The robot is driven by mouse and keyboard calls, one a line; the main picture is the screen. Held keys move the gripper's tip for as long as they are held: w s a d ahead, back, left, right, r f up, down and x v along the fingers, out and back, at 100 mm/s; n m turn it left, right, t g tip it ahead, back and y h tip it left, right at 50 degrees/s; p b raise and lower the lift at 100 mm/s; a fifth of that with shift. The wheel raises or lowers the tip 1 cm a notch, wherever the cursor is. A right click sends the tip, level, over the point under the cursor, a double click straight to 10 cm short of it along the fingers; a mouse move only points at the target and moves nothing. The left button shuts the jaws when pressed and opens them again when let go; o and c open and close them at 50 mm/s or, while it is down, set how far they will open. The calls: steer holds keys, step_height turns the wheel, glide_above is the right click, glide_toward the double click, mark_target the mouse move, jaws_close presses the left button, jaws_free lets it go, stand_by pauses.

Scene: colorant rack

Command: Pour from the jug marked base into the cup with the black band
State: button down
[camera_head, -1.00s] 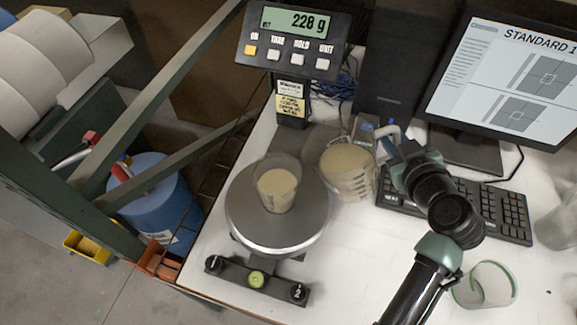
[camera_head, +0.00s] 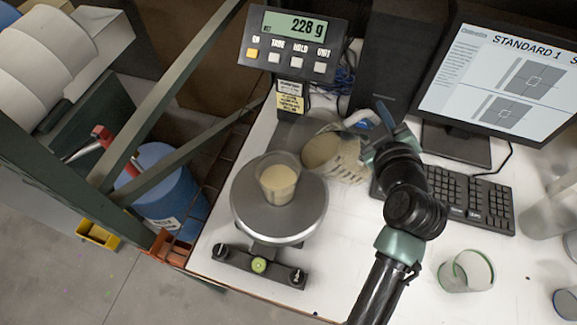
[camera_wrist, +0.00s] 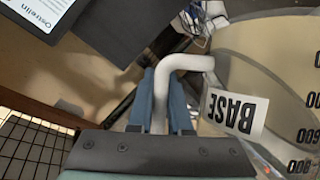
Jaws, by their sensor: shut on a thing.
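The jug marked BASE (camera_head: 322,152) is clear, with measuring marks and beige liquid inside. It is behind and right of the cup on the scale, apart from it, and looks tilted. My gripper (camera_head: 372,135) is shut on its white handle; the wrist view shows the handle between the blue fingers (camera_wrist: 160,105), beside the BASE label (camera_wrist: 237,111). A clear cup (camera_head: 278,182) with beige liquid stands upright on the round scale pan (camera_head: 265,222). I cannot make out its band colour. No stream shows between jug and cup.
The scale display (camera_head: 295,26) reads 228 g. A keyboard (camera_head: 465,198) and monitor (camera_head: 505,80) are on the right. An empty cup with a green band (camera_head: 467,271) stands front right, near other clear containers (camera_head: 545,217). A rack post (camera_head: 165,95) is left of the table.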

steer(key=shift+s+a+r+n+h, duration=0.1)
steer(key=shift+a+r+n+h, duration=0.25)
steer(key=shift+r, duration=0.3)
stand_by(1.1)
steer(key=shift+s+a+r+n+t+h+p, duration=0.1)
steer(key=shift+a+r+n+t+p, duration=0.1)
steer(key=shift+r+p, duration=0.15)
steer(key=shift+w+a+r+n+t+h+p, duration=0.1)
steer(key=shift+r+n+p, duration=0.1)
steer(key=shift+r, duration=0.15)
steer(key=shift+s+a+r+n+t+h+p, duration=0.1)
steer(key=shift+r+n+p, duration=0.05)
steer(key=shift+r+p, duration=0.2)
stand_by(3.2)
steer(key=shift+w+d+f+m+g+y+b, duration=0.5)
steer(key=shift+d+f+m+y+b, duration=1)
steer(key=shift+f+b, duration=1.8)
steer(key=shift+w+d+f+m+g+y+b, duration=0.3)
steer(key=shift+d+f+m+g+y+b, duration=0.45)
steer(key=shift+d+f+m+b, duration=2.35)
steer(key=shift+n, duration=0.8)
steer(key=shift+a+r+p, duration=1.4)
steer(key=shift+a+p, duration=0.05)
steer(key=shift+p, duration=0.95)
